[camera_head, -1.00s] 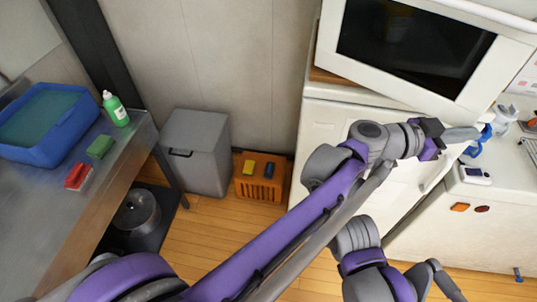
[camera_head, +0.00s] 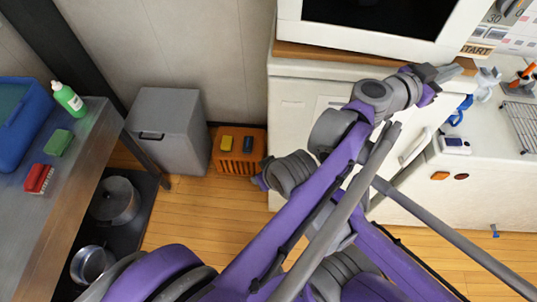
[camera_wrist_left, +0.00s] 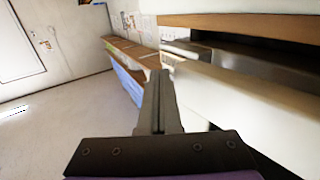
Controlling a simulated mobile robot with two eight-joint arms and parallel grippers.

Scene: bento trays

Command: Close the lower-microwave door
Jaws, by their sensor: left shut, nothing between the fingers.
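The white microwave (camera_head: 400,43) with its dark window (camera_head: 375,14) stands at the top of the head view, cut off by the picture edge. Its front lies nearly in line with the wooden board (camera_head: 330,57) under it; I cannot tell whether the door is fully shut. A START label (camera_head: 477,50) shows at its right. My left gripper (camera_head: 458,71) is shut and empty, just below the microwave's lower right corner; contact cannot be told. In the left wrist view its fingers (camera_wrist_left: 158,102) are together beside a pale panel (camera_wrist_left: 235,105). My right gripper is not in view.
Below the microwave is a white cabinet (camera_head: 295,110) with a handle. A counter (camera_head: 485,165) with a rack (camera_head: 519,115) is at right. A grey bin (camera_head: 167,125) and an orange crate (camera_head: 238,158) stand by the wall. A metal table (camera_head: 55,205) is at left.

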